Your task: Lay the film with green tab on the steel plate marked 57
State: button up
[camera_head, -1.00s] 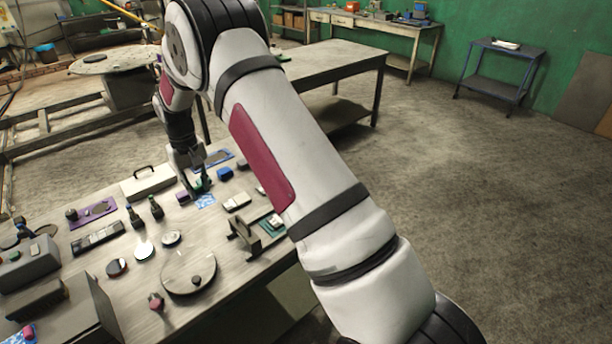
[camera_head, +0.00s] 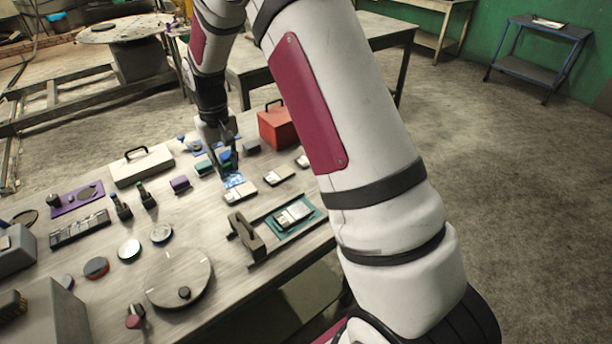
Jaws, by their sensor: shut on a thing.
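My gripper (camera_head: 228,166) is shut and points down over the workbench (camera_head: 215,228). A small blue patterned film (camera_head: 234,181) is at its fingertips, and the fingers cover the film's tab. I cannot tell whether the film's lower edge touches the bench. Pale plates lie to its right: one (camera_head: 240,194) close beside the film, another (camera_head: 278,175) further right, and a third (camera_head: 302,161) partly behind my arm. Another plate (camera_head: 293,214) lies on a teal mat. The markings are too small to read, so I cannot tell which plate is 57.
Purple (camera_head: 180,184) and green (camera_head: 204,167) blocks stand left of the gripper. A red box (camera_head: 277,127) stands behind, a white case (camera_head: 142,167) at left. A dark handled bracket (camera_head: 245,236) and a round disc (camera_head: 180,278) are in front.

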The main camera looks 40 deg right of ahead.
jog(key=s+d+f+m+b, duration=0.3)
jog(key=d+f+m+b, duration=0.15)
jog(key=d+m, duration=0.35)
jog(key=m+b, duration=0.2)
jog(key=m, duration=0.7)
send_over(307, 207)
notch_tip(307, 207, down, 3)
jog(key=shift+w+d+f+b, duration=0.15)
jog(key=shift+f+b, duration=0.85)
jog(key=shift+f, duration=0.8)
jog(key=shift+w+d+f+b, duration=0.1)
jog(key=shift+f+b, duration=0.9)
jog(key=shift+f, duration=0.75)
jog(key=shift+f, duration=0.15)
jog(key=o, duration=1.4)
jog(key=shift+o, duration=0.2)
notch_tip(307, 207, up, 7)
jog(key=p, duration=0.4)
